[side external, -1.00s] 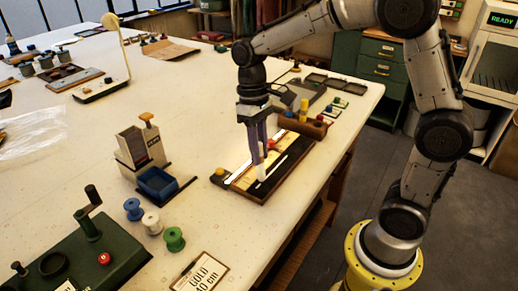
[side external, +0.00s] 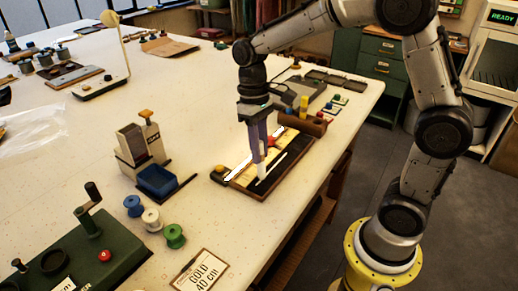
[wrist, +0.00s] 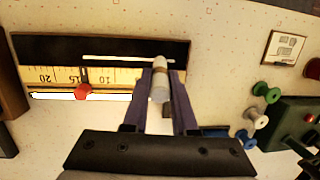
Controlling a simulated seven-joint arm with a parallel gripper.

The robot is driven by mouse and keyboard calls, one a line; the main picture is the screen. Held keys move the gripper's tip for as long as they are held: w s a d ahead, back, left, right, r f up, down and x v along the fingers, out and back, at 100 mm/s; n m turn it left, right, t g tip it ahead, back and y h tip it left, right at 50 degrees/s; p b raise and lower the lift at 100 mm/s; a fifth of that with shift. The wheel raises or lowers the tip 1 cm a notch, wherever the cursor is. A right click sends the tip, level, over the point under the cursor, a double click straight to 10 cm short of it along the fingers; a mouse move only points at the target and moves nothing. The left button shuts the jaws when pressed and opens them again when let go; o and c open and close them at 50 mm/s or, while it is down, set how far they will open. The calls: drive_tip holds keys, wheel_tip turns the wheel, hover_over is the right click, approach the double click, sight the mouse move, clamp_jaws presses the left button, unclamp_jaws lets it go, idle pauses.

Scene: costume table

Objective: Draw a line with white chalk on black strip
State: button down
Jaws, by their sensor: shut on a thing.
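My gripper (side external: 258,155) is shut on a white chalk (side external: 261,171), held upright with its lower end at the black strip (wrist: 55,46). In the wrist view the chalk (wrist: 160,80) sits between the two fingertips (wrist: 160,86). I cannot tell whether the tip is touching. The strip lies beside a yellow ruler (wrist: 58,76) with a red pointer (wrist: 83,91). The gripper hides part of the board in the side view.
A blue bin (side external: 158,180) stands left of the board. A brown rack (side external: 303,123) stands behind it. The table edge is close on the right.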

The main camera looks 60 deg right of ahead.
drive_tip(key=shift+r, duration=0.1)
drive_tip(key=shift+r, duration=2.95)
drive_tip(key=w+f, duration=0.2)
drive_tip(key=w, duration=0.5)
drive_tip(key=w+d+f, duration=0.1)
drive_tip(key=w+f, duration=0.1)
drive_tip(key=w, duration=0.5)
drive_tip(key=w+f, duration=0.2)
drive_tip(key=w, duration=0.4)
drive_tip(key=shift+w+d+f, duration=0.1)
drive_tip(key=shift+w+d, duration=0.1)
drive_tip(key=shift+w, duration=0.2)
drive_tip(key=shift+d, duration=0.1)
